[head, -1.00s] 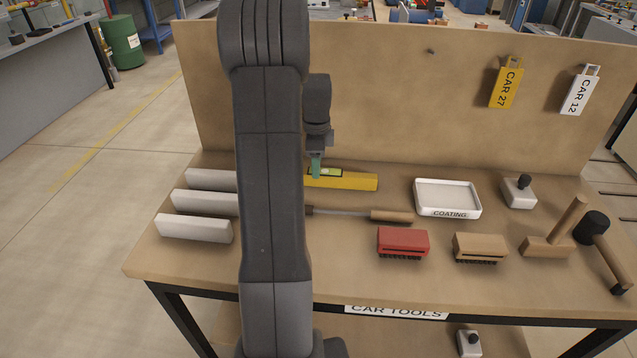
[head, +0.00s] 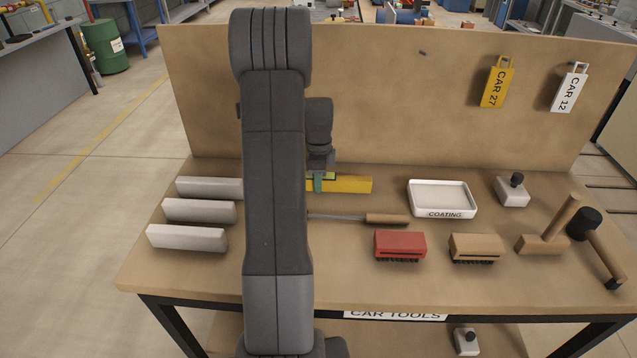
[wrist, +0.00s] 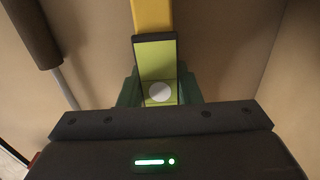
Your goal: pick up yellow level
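The yellow level (head: 352,185) lies flat on the workbench near the back board, with a green-yellow vial window. Its left part is hidden behind my arm in the head view. In the wrist view the yellow level (wrist: 152,15) runs away from me, with its dark-framed window and a round white spot near me. My gripper (head: 319,183) is down at the window section. In the wrist view the green fingers of my gripper (wrist: 159,90) sit on both sides of the level, against its edges with no clear gap. The level still appears to rest on the bench.
A wooden-handled tool (head: 385,219) lies just in front of the level. Three pale blocks (head: 200,211) are at left. A red brush (head: 400,245), a tan brush (head: 476,248), a white coating tray (head: 442,199) and a mallet (head: 596,245) are at right. The board (head: 400,100) stands behind.

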